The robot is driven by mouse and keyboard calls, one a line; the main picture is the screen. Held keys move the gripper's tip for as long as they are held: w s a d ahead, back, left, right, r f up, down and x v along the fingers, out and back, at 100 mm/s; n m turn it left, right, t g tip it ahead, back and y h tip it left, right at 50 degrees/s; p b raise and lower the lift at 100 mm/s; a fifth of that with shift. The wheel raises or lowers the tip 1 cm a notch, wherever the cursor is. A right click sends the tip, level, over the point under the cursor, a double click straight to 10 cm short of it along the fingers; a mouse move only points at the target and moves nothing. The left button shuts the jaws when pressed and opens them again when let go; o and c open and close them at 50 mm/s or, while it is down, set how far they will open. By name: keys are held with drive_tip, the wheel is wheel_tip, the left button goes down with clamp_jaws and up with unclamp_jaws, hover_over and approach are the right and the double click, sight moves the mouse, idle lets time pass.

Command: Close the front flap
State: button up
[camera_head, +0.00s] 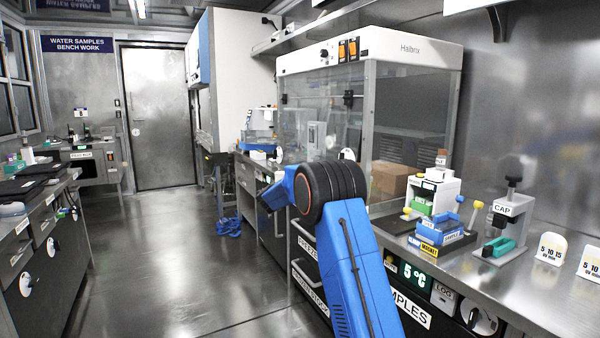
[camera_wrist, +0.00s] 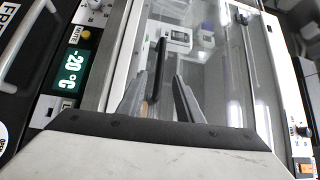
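The glass-fronted hood marked Halbrix (camera_head: 400,58) stands on the right-hand bench. Its clear front flap (camera_head: 297,128) shows at the hood's front, partly behind my arm; how far it stands open is hard to tell. In the wrist view the clear pane (camera_wrist: 215,85) fills the middle. A black bar-like handle (camera_wrist: 158,62) shows between the fingertips of my gripper (camera_wrist: 162,82). The fingers are apart, one on each side of the bar in the picture; I cannot tell if they touch it. My gripper is hidden behind my arm in the head view.
A blue rack (camera_head: 440,232), a white box (camera_head: 436,190) and a capping press (camera_head: 505,215) stand on the bench right of my arm. A cardboard box (camera_head: 392,180) sits inside the hood. The -20 °C display (camera_wrist: 73,67) is left of the pane.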

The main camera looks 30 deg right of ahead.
drive_tip(key=x, duration=1.1)
drive_tip(key=shift+d, duration=0.1)
clamp_jaws()
